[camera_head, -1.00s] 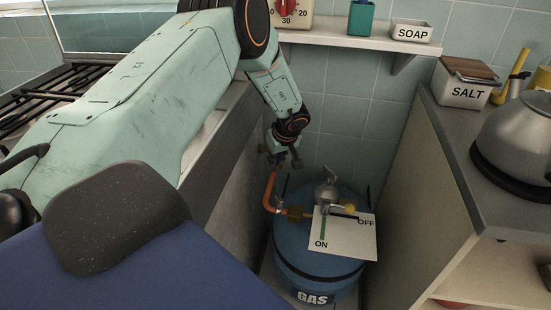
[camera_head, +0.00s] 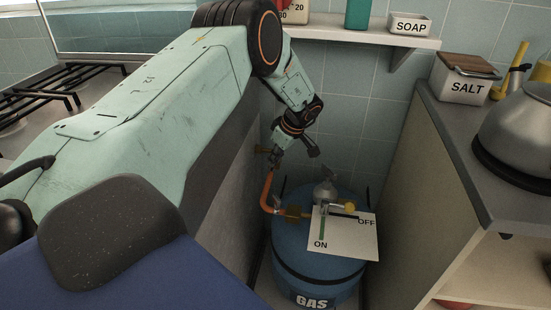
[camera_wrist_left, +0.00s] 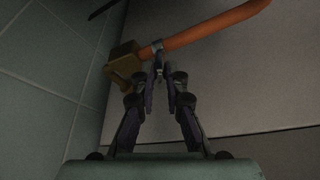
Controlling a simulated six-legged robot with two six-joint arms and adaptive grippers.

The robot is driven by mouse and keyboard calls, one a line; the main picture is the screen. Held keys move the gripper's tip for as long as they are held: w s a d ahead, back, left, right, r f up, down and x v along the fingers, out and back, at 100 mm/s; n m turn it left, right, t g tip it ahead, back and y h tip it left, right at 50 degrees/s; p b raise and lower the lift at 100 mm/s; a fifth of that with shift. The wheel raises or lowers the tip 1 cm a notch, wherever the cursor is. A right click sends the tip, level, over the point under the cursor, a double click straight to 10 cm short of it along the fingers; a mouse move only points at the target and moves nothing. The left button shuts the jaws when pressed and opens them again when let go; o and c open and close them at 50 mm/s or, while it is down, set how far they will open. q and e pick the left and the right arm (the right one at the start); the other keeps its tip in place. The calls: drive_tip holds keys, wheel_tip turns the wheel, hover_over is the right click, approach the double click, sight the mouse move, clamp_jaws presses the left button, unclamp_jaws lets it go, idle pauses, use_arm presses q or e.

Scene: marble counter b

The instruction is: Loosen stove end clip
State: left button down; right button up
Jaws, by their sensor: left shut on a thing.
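An orange gas hose (camera_head: 266,190) rises from the blue gas cylinder (camera_head: 290,238) towards the stove side. In the left wrist view the hose (camera_wrist_left: 215,29) ends at a brass block fitting (camera_wrist_left: 122,62); the fitting also shows in the head view (camera_head: 262,149). A small grey metal clip (camera_wrist_left: 157,46) sits around the hose end beside the fitting. My left gripper (camera_wrist_left: 160,73) has its fingertips together at the clip's lower part, shut on it. In the head view my left gripper (camera_head: 275,161) hides the clip. My right gripper is not in view.
A grey regulator (camera_head: 325,191) and an ON/OFF card (camera_head: 343,236) are on the cylinder. The gap is narrow, between the stove cabinet's side (camera_head: 215,195) and the right counter (camera_head: 458,165). A shelf (camera_head: 355,41) juts out above.

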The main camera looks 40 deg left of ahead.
use_arm(q)
drive_tip(key=c, duration=1.4)
unclamp_jaws()
drive_tip(key=v, duration=1.2)
drive_tip(key=shift+s, duration=0.1)
